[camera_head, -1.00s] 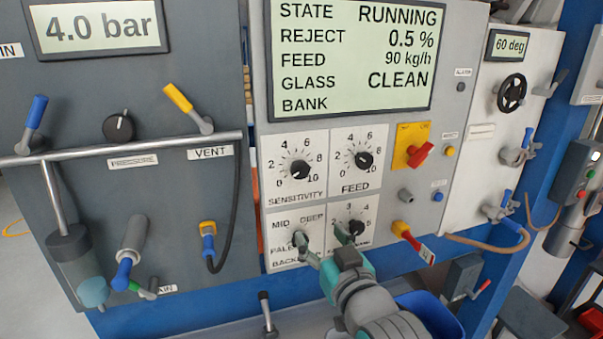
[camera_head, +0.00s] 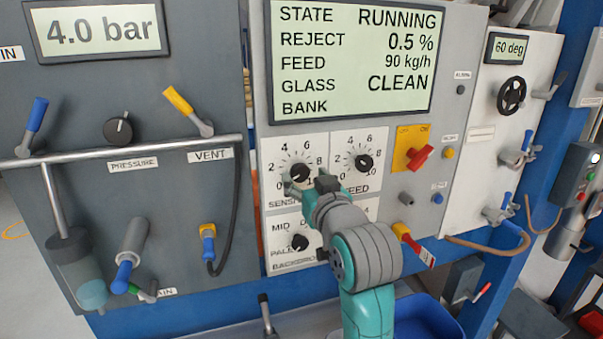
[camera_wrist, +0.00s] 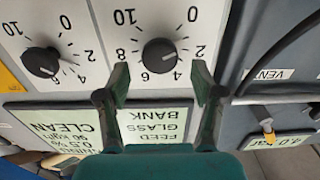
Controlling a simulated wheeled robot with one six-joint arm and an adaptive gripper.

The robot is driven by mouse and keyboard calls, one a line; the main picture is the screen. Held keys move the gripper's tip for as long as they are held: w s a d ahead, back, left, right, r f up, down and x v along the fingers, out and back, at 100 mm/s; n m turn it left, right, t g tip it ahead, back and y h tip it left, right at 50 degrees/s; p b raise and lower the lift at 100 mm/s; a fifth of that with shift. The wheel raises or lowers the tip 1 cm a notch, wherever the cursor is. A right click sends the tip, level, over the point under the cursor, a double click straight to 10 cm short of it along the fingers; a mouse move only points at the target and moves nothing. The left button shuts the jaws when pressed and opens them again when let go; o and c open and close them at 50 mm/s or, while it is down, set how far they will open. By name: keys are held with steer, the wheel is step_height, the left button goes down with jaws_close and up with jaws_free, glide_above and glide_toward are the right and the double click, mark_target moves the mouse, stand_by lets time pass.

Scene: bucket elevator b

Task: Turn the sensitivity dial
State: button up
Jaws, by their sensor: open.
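The sensitivity dial (camera_head: 299,171) is a black round knob on a white plate with a scale from 0 to 10, below the large display. In the wrist view the picture is upside down and the dial (camera_wrist: 160,54) sits in the upper middle. My gripper (camera_head: 307,186) is in front of the lower part of that plate and covers part of its label. In the wrist view my gripper (camera_wrist: 160,73) is open, with one finger on each side of the dial in the picture. No contact shows, and the remaining distance is hard to tell.
The feed dial (camera_head: 365,163) is close on the right and also shows in the wrist view (camera_wrist: 40,61). The backdrop dial (camera_head: 299,242) is below. A red switch on a yellow plate (camera_head: 406,135) is further right. A horizontal rail (camera_head: 110,152) crosses the left panel.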

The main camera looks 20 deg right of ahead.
mark_target(303, 173)
steer(key=shift+w, duration=1.6)
steer(key=c, duration=1.1)
steer(key=m, duration=0.4)
steer(key=shift+d, duration=0.1)
steer(key=shift+m, duration=2)
